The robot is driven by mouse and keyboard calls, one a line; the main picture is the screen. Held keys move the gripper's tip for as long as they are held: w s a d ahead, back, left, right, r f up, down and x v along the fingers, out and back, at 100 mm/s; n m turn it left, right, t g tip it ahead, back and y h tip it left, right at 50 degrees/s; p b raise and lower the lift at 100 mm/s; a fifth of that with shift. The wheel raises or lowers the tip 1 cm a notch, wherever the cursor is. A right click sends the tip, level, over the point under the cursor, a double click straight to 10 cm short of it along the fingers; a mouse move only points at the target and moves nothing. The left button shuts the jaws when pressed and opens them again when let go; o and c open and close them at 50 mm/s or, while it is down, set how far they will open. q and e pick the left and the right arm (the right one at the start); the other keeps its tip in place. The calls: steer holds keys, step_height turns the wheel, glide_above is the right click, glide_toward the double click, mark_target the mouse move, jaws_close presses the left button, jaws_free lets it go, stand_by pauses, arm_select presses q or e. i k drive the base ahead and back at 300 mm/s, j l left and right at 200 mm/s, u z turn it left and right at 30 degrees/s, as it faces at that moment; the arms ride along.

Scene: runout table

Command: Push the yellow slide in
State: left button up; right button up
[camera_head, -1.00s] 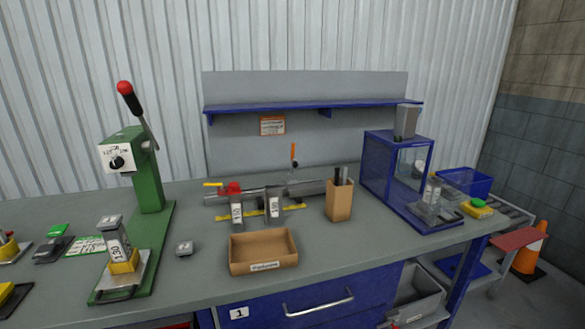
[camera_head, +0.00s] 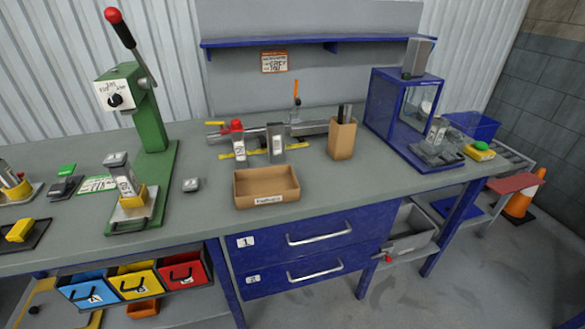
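Several yellow parts are in view, and I cannot tell for sure which one is the slide. A yellow holder (camera_head: 133,199) sits on a plate with a front handle at the foot of the green press (camera_head: 150,130). A yellow block (camera_head: 20,230) lies on a dark plate at the left edge. A yellow piece with a green top (camera_head: 479,152) is beside the blue glazed cabinet (camera_head: 405,110). Yellow strips (camera_head: 240,154) lie along the clamp fixture. Neither gripper is in view.
An open cardboard box (camera_head: 267,187) stands near the front edge of the grey bench (camera_head: 210,209). A tall cardboard holder (camera_head: 342,138) is behind it. Drawers (camera_head: 310,247) and blue, yellow and red bins (camera_head: 137,282) are below.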

mark_target(141, 207)
steer(key=u, duration=1.35)
